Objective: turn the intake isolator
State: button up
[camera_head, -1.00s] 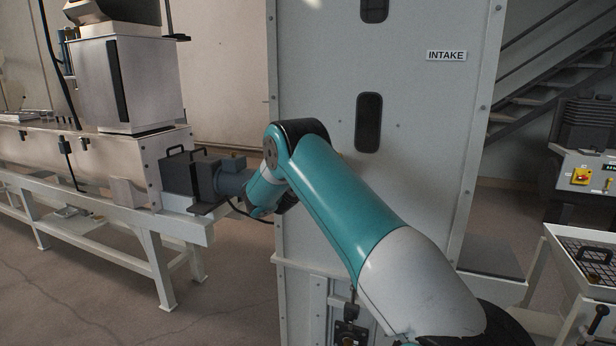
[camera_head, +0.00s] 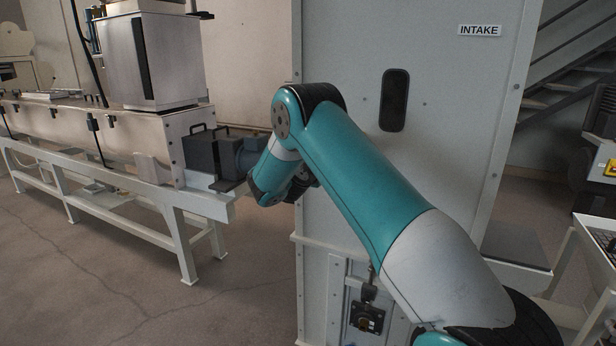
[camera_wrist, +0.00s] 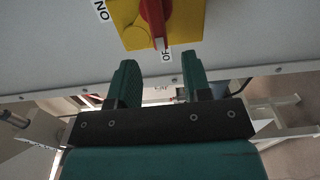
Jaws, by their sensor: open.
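In the wrist view, an isolator switch (camera_wrist: 130,30) with a yellow plate and a red handle (camera_wrist: 154,22) is at the top, partly cut off by the frame edge. The handle points down towards a label reading "OF", partly cut off or covered; an "ON" label is at the left. My gripper (camera_wrist: 158,78) is open and empty, its two green fingers just below the switch and apart from it in the picture. In the head view, the INTAKE label (camera_head: 479,30) is on a tall grey cabinet (camera_head: 440,130). My arm hides the gripper and this switch there.
A steel trough machine (camera_head: 130,130) on a white frame, with a motor (camera_head: 240,155), stands left of the arm. Another yellow-plated switch (camera_head: 611,168) shows at the right edge. A ledge crosses the cabinet below the arm. Floor at lower left is clear.

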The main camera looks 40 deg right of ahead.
jog(key=b+v, duration=0.2)
jog(key=v, duration=0.9)
jog(key=shift+a, duration=0.4)
jog(key=shift+s, duration=0.1)
jog(key=s+a+m+g+y+p, duration=0.1)
jog(key=s+a+y, duration=0.4)
jog(key=a+y, duration=0.3)
jog(key=s+a+m+g+y+p, duration=0.1)
jog(key=s+a+y, duration=0.5)
jog(key=a, duration=0.5)
jog(key=s+a+r+n+g+y, duration=0.2)
jog(key=s+a+y, duration=0.1)
jog(key=s+a, duration=0.4)
jog(key=s+a+r+n+g+y+p, duration=0.1)
jog(key=s+a+r+n+g+y, duration=0.1)
jog(key=s+a, duration=0.6)
jog(key=s+r+g+y, duration=0.1)
jog(key=s, duration=0.4)
jog(key=shift+s+y, duration=0.4)
